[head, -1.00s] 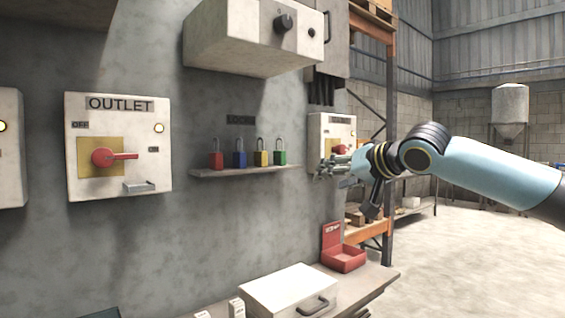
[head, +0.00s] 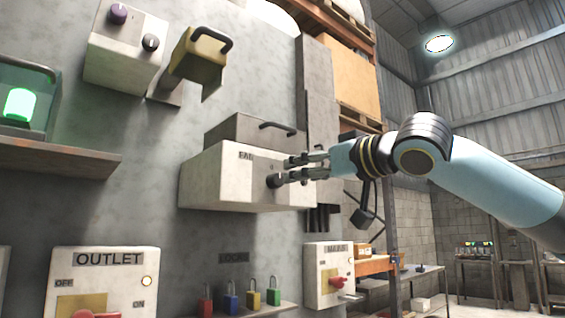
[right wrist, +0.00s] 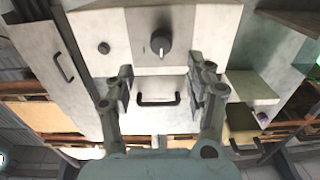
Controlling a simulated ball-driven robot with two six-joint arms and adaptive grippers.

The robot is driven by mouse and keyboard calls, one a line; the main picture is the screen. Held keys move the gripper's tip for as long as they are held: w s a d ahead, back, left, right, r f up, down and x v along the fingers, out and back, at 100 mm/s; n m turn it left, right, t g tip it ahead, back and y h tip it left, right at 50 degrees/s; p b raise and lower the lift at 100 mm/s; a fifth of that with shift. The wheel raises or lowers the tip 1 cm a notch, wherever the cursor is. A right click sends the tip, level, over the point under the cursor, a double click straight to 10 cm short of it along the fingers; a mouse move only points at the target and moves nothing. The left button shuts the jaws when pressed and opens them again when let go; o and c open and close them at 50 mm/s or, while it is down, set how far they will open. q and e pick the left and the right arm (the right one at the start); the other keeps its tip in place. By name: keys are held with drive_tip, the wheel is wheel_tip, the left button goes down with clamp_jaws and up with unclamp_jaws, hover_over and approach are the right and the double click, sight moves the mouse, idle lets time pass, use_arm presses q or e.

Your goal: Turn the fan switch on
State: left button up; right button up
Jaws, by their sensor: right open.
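The fan box (head: 222,178) is a pale box on the wall with a "FAN" label and a dark round knob (head: 273,181) on its front. In the right wrist view the knob (right wrist: 161,42) shows on the pale panel, beyond the fingertips and between their lines. My right gripper (head: 287,170) is in front of the box, and its fingers partly cover the front in the head view. In the right wrist view my right gripper (right wrist: 160,84) has its fingers wide apart with nothing between them. My left gripper is not in view.
A dark handle (right wrist: 158,101) shows past the fingers in the right wrist view. A yellow box (head: 200,58) with a handle is on the wall at upper left. The outlet box (head: 110,285), coloured padlocks (head: 252,298) and another red-handled switch box (head: 318,275) are below. Shelving stands behind.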

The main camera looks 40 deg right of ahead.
sight(280, 180)
drive_tip(key=w+p, duration=0.1)
drive_tip(key=w, duration=0.1)
drive_tip(key=w+p, duration=0.3)
drive_tip(key=shift+w+a, duration=0.3)
drive_tip(key=shift+w, duration=0.05)
drive_tip(key=shift+w+f, duration=0.1)
drive_tip(key=shift+w, duration=0.7)
clamp_jaws()
